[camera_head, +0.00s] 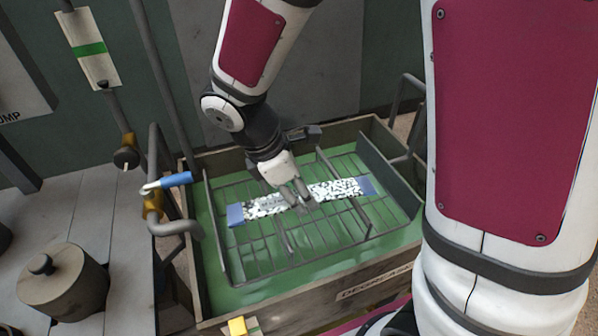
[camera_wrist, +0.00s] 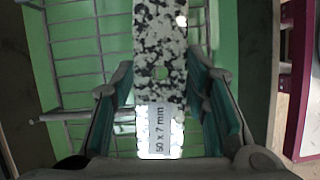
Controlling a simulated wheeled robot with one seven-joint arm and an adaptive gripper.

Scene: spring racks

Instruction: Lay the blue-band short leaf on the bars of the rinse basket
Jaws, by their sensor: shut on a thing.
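The blue-band short leaf (camera_head: 268,206) is a flat strip with black and white speckles and blue ends. My gripper (camera_head: 301,199) is shut on it near its middle, from above. In the wrist view the leaf (camera_wrist: 160,45) runs between the green finger pads (camera_wrist: 163,112); a small hole and a "50 x 7 mm" label show. The leaf is over the wire bars of the rinse basket (camera_head: 281,262), roughly level and slanting across them. In the wrist view basket bars (camera_wrist: 78,75) show below. I cannot tell whether the leaf touches the bars.
The basket sits in a wooden-walled tank (camera_head: 345,283) with a green inside. At left are a blue-handled tap (camera_head: 175,180), a curved grey pipe (camera_head: 180,228) and a lidded round pot (camera_head: 63,284) on a bench. A yellow piece (camera_head: 238,326) is at the tank's front edge.

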